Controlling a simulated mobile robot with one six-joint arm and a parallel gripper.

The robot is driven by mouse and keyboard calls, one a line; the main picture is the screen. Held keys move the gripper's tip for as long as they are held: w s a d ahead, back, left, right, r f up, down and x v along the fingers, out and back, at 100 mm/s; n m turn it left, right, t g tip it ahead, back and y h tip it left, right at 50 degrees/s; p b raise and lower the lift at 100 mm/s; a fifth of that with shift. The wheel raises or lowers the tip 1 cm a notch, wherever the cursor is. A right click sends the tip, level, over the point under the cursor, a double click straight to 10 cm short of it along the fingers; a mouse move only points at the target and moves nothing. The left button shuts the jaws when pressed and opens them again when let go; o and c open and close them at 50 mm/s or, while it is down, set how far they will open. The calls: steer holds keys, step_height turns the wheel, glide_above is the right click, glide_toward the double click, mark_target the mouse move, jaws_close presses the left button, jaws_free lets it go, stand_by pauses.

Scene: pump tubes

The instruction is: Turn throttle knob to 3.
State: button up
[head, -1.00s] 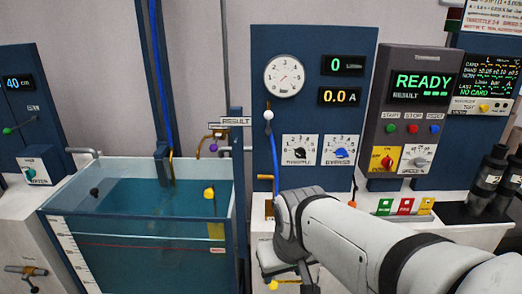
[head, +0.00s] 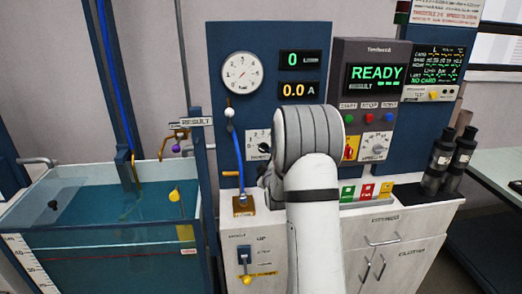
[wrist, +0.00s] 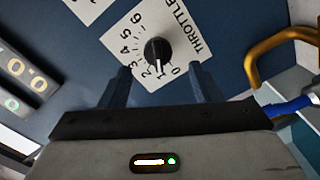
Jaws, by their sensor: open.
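The throttle knob (wrist: 157,51) is a black round knob with a white mark on a white numbered plate (wrist: 128,47). In the wrist view its mark points to the low end of the scale, near 1. In the head view the knob (head: 264,148) shows just left of my arm, with its plate partly covered. My gripper (wrist: 160,72) is open and empty. Its two dark fingers are spread to either side of the knob's line, with the knob between and just beyond the tips. I cannot tell the remaining gap. In the head view my arm hides most of the gripper.
The pressure gauge (head: 241,73) and displays reading 0 and 0.0 A (head: 299,90) sit above the knob. A brass pipe (wrist: 285,42) and blue hose (wrist: 290,106) lie right of my gripper in the wrist view. The water tank (head: 100,220) stands left. The bypass knob is hidden.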

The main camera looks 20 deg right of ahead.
mark_target(265, 151)
steer(key=shift+w+d, duration=0.2)
steer(key=shift+w, duration=0.05)
steer(key=p+x, duration=0.2)
steer(key=x, duration=0.5)
steer(key=shift+w, duration=0.15)
steer(key=shift+c, duration=0.6)
steer(key=c, duration=0.7)
steer(key=shift+a, duration=0.4)
steer(key=shift+c, duration=0.6)
steer(key=shift+d, duration=0.3)
steer(key=shift+d+b, duration=0.1)
steer(key=shift+b, duration=0.25)
